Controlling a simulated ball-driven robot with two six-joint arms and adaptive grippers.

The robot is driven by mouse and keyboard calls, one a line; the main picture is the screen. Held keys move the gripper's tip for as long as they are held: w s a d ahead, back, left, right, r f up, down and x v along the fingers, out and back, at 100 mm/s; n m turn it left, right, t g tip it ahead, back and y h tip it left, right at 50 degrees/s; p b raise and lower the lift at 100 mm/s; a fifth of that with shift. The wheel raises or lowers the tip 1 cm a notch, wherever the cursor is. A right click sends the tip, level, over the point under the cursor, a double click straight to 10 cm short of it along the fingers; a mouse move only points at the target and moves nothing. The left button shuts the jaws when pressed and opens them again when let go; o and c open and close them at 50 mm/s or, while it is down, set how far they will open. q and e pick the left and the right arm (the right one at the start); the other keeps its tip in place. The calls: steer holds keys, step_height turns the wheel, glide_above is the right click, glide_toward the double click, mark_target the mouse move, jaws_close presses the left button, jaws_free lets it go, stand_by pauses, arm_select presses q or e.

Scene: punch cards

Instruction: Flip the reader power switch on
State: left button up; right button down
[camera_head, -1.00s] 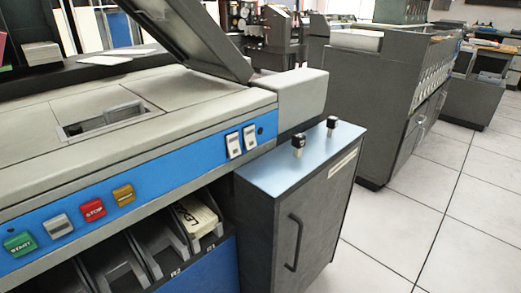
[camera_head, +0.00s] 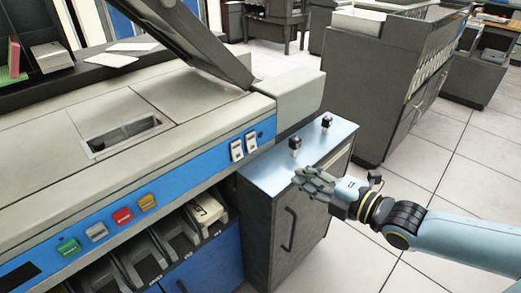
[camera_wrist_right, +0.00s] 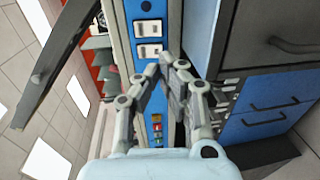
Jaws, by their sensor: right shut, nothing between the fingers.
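The card reader's blue front panel (camera_head: 190,174) carries two white rocker switches near its right end, a left one (camera_head: 237,149) and a right one (camera_head: 251,142). Their labels are too small to read, and I cannot tell which is the power switch or how each is set. In the right wrist view the two switches (camera_wrist_right: 148,28) (camera_wrist_right: 150,50) lie just beyond my fingertips. My right gripper (camera_head: 301,179) is shut and empty, to the right of the switches and apart from them, in front of the side cabinet. It also shows in the right wrist view (camera_wrist_right: 166,70). My left gripper is out of view.
Green, white, red and orange buttons (camera_head: 122,216) line the panel's left part. Card pockets (camera_head: 178,237) sit below. The side cabinet (camera_head: 268,178) has a bluish top with two dark knobs (camera_head: 295,143). Open tiled floor (camera_head: 415,170) lies to the right.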

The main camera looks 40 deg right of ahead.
steer(key=b, duration=0.4)
glide_toward(253, 151)
steer(key=w, duration=0.3)
steer(key=shift+w+a+f, duration=0.1)
steer(key=shift+w+f, duration=0.15)
steer(key=shift+w, duration=0.05)
steer(key=w, duration=0.3)
steer(key=shift+a+p, duration=0.1)
steer(key=shift+p, duration=0.2)
steer(key=shift+w+f, duration=0.15)
steer(key=shift+w, duration=0.2)
